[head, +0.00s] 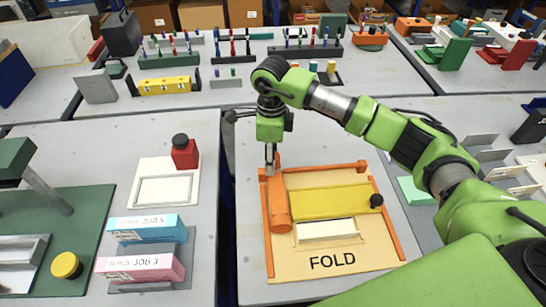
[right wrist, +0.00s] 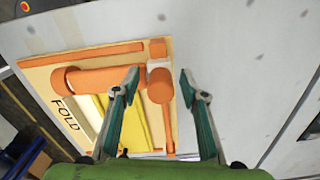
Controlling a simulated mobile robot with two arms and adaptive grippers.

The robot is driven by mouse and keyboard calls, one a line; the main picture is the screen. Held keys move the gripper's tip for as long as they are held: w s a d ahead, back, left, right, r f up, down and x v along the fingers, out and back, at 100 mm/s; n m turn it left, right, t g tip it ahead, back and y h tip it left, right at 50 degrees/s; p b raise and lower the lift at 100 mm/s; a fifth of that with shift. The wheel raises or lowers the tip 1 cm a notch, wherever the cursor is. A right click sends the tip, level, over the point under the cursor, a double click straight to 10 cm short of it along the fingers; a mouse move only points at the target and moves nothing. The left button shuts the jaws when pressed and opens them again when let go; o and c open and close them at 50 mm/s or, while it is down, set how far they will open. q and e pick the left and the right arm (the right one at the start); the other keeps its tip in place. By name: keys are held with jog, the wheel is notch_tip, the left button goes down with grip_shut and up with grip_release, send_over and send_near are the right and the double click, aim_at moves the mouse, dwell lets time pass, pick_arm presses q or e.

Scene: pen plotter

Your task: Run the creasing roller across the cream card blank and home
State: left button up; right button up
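The orange creasing roller (head: 279,208) lies at the left side of the tan FOLD board (head: 345,262), along the left orange rail. It also shows in the right wrist view (right wrist: 95,79). Its orange handle (right wrist: 161,92) sits between the fingers of my right gripper (right wrist: 159,76), with gaps visible on both sides. In the head view, my right gripper (head: 271,163) points down at the roller's far end. The cream card blank (head: 327,230) lies on the board, right of the roller, below a yellow panel (head: 328,202). My left gripper is out of view.
A black knob (head: 376,200) stands at the yellow panel's right end. An orange rail (head: 385,218) borders the board's right side. A red block with a black knob (head: 185,154) stands on the left table. Stacked JOB boxes (head: 140,268) are left of the gap between tables.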

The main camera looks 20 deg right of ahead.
jog(key=shift+d, duration=0.1)
jog(key=shift+r, duration=0.2)
notch_tip(320, 180, up, 12)
jog(key=shift+f, duration=0.2)
dwell(0.5)
